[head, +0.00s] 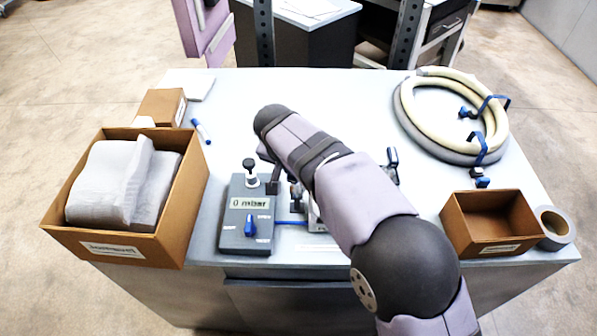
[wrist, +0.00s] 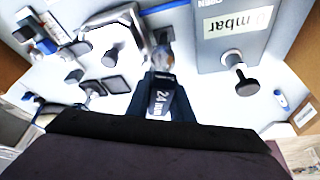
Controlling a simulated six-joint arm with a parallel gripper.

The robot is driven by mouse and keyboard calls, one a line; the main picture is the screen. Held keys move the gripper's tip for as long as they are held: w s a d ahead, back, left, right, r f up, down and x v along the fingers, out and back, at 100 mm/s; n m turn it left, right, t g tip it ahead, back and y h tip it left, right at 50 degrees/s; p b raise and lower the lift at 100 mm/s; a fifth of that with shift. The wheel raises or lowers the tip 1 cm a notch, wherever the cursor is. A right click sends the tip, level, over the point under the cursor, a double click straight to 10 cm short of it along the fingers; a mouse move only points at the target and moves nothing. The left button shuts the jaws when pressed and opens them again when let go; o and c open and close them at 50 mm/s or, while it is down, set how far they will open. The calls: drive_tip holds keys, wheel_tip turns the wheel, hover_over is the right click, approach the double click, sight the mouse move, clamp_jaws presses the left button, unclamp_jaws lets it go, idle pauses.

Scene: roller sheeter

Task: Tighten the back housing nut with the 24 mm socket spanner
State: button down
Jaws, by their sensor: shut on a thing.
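My gripper (wrist: 160,84) is shut on the 24 mm socket spanner (wrist: 160,103), whose dark handle shows a "24" label in the wrist view. The spanner's far end points at a small roundish metal part (wrist: 163,60) beside the silver housing (wrist: 128,20). I cannot tell whether the spanner is seated on a nut there, and the back housing nut is not clearly visible. In the head view my arm covers the gripper, the spanner and most of the housing; only a sliver of the housing (head: 314,216) shows at the arm's left side.
A grey gauge box (head: 235,235) reading "0 mbar" stands close left of the housing; its black knob (wrist: 241,82) is near my gripper. A large carton (head: 192,215) is at left, a coiled hose (head: 408,110) back right, a small carton (head: 465,236) and tape (head: 556,226) front right.

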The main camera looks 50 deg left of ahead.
drive_tip(key=shift+m, duration=0.3)
drive_tip(key=shift+d+m+h+p, duration=0.15)
drive_tip(key=shift+m+h+p, duration=0.3)
drive_tip(key=shift+m, duration=0.35)
drive_tip(key=shift+d+m+h+p, duration=0.15)
drive_tip(key=shift+m+h+p, duration=0.25)
drive_tip(key=shift+m, duration=0.4)
drive_tip(key=shift+d+m+h+p, duration=0.2)
drive_tip(key=shift+m+h+p, duration=0.35)
drive_tip(key=shift+m+p, duration=0.9)
drive_tip(key=shift+m, duration=0.35)
drive_tip(key=shift+d+m+h+p, duration=0.1)
drive_tip(key=shift+m+h+p, duration=0.25)
drive_tip(key=shift+p, duration=0.45)
drive_tip(key=shift+d+m+h+p, duration=0.1)
drive_tip(key=shift+m+h+p, duration=0.15)
drive_tip(key=shift+m+p, duration=0.8)
